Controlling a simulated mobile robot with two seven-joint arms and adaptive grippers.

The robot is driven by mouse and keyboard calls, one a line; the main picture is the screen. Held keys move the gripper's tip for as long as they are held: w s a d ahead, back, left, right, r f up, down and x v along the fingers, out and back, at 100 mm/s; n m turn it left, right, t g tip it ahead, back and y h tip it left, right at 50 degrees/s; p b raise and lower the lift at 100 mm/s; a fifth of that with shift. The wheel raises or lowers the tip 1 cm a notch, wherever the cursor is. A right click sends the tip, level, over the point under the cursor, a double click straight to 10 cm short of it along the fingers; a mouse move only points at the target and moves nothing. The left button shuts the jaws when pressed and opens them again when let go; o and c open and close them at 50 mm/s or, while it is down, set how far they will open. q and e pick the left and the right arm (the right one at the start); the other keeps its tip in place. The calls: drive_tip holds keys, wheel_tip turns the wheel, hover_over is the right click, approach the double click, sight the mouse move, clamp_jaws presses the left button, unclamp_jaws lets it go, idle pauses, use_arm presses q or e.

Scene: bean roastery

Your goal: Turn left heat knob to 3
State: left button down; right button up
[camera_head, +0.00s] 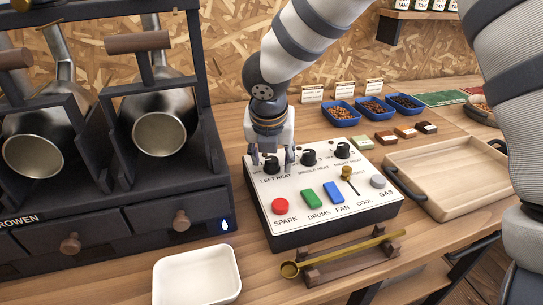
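The left heat knob (271,164) is a small black dial at the back left of the white control panel (300,188), above the label LEFT HEAT. My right gripper (272,160) points down over it, with one finger on either side of the knob. The fingers look spread, with gaps beside the knob. The gripper partly hides the knob's scale, and I cannot read its setting. The middle heat knob (308,157) and right heat knob (342,150) stand to the right. My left gripper is not in view.
The panel's front holds a red spark button (280,206), green drums switch (308,195), blue fan switch (333,193), a cool lever (347,174) and a grey gas button (378,181). The roaster (170,205) stands close left. A wooden tray (440,203) lies right, a white dish (197,276) in front.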

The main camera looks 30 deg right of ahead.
clamp_jaws()
